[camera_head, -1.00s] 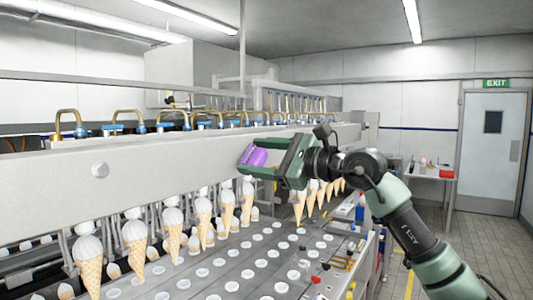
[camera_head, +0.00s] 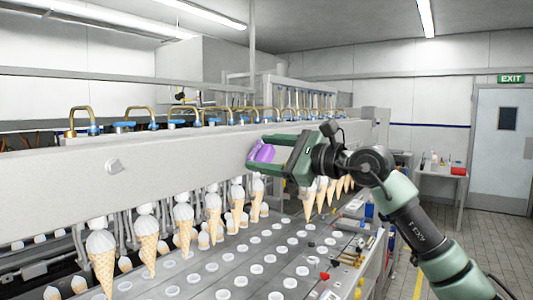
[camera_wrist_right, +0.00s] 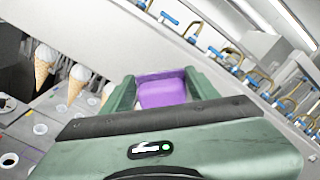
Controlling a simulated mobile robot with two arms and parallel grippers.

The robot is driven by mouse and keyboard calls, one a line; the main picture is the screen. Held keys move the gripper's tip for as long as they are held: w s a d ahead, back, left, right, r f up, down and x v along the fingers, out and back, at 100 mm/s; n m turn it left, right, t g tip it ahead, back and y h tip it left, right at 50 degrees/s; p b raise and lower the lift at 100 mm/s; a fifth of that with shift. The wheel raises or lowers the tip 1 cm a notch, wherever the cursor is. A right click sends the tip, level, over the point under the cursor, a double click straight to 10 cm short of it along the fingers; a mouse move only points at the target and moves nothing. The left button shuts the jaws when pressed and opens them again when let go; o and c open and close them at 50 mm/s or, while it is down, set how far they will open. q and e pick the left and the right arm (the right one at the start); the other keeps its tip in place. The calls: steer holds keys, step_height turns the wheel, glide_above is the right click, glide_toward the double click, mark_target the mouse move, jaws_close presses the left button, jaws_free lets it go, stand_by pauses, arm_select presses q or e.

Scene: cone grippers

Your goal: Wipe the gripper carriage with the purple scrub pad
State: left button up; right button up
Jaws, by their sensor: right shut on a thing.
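The gripper carriage (camera_head: 60,180) is a long pale grey beam crossing the head view from the left to the middle. My right gripper (camera_head: 267,153) is shut on the purple scrub pad (camera_head: 262,152) at the right part of the carriage's front face. The pad also shows between the green fingers in the right wrist view (camera_wrist_right: 162,90). The pad appears at or against the carriage face; I cannot tell whether it touches. My left gripper is not in view.
Ice cream cones (camera_head: 103,262) hang in a row below the carriage. A conveyor plate with round holes (camera_head: 225,262) lies under them. Brass-coloured pipes (camera_head: 80,118) with blue fittings stand along the top. A side table (camera_head: 440,172) and a door (camera_head: 500,150) are at the right.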

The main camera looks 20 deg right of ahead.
steer(key=shift+p+x, duration=0.35)
steer(key=shift+x, duration=0.45)
steer(key=shift+w+d+p, duration=0.4)
steer(key=shift+w+d, duration=0.15)
steer(key=shift+d, duration=0.3)
steer(key=shift+w+d+p, duration=0.4)
steer(key=shift+w+d, duration=0.15)
steer(key=shift+d, duration=0.3)
steer(key=shift+w, duration=0.1)
steer(key=shift+a, duration=0.15)
steer(key=shift+s+a+b, duration=0.55)
steer(key=shift+s+a, duration=0.25)
steer(key=shift+a, duration=0.25)
steer(key=shift+s+a, duration=0.45)
steer(key=shift+a, duration=0.1)
